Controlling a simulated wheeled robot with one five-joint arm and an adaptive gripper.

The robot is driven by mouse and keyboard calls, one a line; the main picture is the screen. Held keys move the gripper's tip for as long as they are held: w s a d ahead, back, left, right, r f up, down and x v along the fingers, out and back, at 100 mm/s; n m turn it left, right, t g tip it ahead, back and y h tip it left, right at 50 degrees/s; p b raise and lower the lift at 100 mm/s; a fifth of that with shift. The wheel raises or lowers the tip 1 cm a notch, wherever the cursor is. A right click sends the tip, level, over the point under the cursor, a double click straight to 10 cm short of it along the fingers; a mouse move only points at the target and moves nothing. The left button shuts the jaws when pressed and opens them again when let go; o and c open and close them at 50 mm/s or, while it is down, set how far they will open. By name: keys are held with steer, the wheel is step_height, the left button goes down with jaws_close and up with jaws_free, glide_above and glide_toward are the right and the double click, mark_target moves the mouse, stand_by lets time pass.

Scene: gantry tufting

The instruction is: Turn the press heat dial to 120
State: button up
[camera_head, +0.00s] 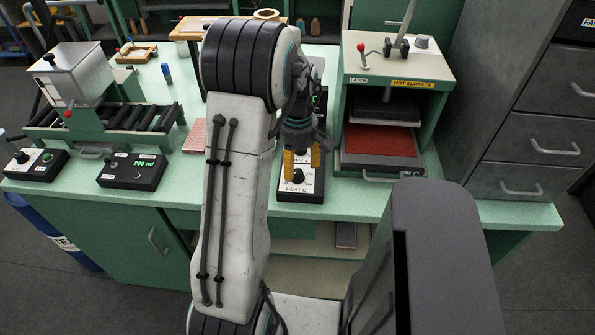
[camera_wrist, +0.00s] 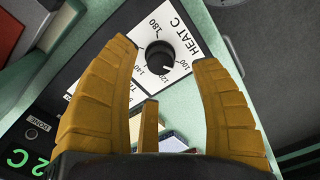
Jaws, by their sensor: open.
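The press heat dial is a black round knob (camera_wrist: 160,57) on a white plate marked HEAT C (camera_wrist: 184,38), with numbers around it including 100, 120, 140 and 180. A small white mark on the knob seems to point to the lower right, near 100 and 120; the exact setting is too small to tell. In the head view the dial (camera_head: 298,175) sits on a small box at the bench front. My gripper (camera_wrist: 164,50) is open, its two yellow fingers on either side of the knob, with gaps visible. The fingertips also show above the dial box in the head view (camera_head: 303,163).
The press (camera_head: 437,80) with its HOT SURFACE label and red plate (camera_head: 381,147) stands right of the dial. A grey drawer cabinet (camera_head: 545,125) stands at far right.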

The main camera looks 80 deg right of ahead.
mark_target(298, 172)
steer(key=shift+f, duration=1.8)
steer(key=shift+o, duration=0.2)
jaws_close()
